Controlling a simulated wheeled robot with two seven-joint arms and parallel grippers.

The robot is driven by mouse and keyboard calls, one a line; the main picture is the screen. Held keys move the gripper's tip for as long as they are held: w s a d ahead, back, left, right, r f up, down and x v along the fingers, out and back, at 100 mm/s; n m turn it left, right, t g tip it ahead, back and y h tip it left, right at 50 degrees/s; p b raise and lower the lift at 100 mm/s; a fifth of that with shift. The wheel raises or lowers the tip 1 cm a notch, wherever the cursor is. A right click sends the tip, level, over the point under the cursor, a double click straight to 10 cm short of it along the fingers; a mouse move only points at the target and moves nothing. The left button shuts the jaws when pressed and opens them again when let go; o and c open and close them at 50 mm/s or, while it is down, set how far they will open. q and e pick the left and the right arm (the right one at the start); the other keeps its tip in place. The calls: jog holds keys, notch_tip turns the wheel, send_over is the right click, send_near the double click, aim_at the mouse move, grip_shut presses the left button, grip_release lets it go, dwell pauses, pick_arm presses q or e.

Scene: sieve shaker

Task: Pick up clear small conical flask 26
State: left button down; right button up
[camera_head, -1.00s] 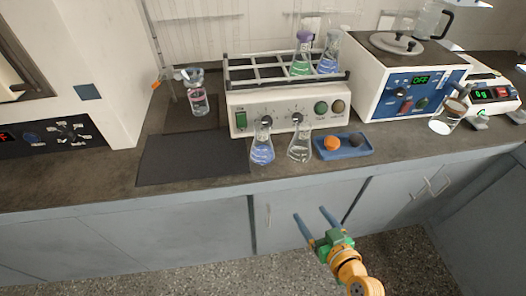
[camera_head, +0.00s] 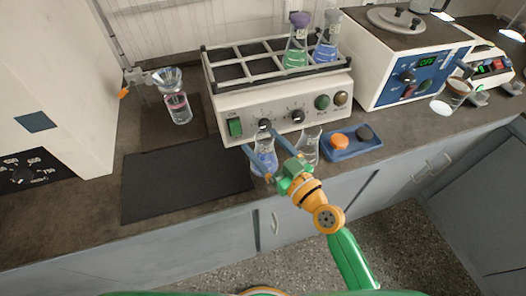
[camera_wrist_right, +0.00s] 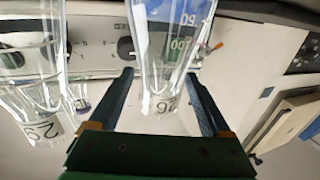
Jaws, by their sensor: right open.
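Two small conical flasks stand at the front of the white control box. The left one, with blue liquid (camera_head: 264,158), is between the spread fingers of my right gripper (camera_head: 260,141). The other, with clear contents (camera_head: 310,145), stands just right of the gripper. In the right wrist view, which looks upside down, the blue-liquid flask (camera_wrist_right: 165,50) is between the open fingers (camera_wrist_right: 158,76); its neck label looks like an inverted 26, but is not certain. The clear-content flask (camera_wrist_right: 35,95) is at the left with its own tilted label. My left gripper is out of view.
A blue tray (camera_head: 346,155) with orange and dark stoppers lies close to the right. The control box (camera_head: 240,98) with a rack holding two flasks stands behind. A dark mat (camera_head: 180,182) lies left, with bare surface on it.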

jog(key=x, duration=0.3)
jog(key=shift+s+a+f, duration=0.1)
jog(key=shift+s, duration=0.1)
jog(key=shift+c, duration=1.1)
grip_shut()
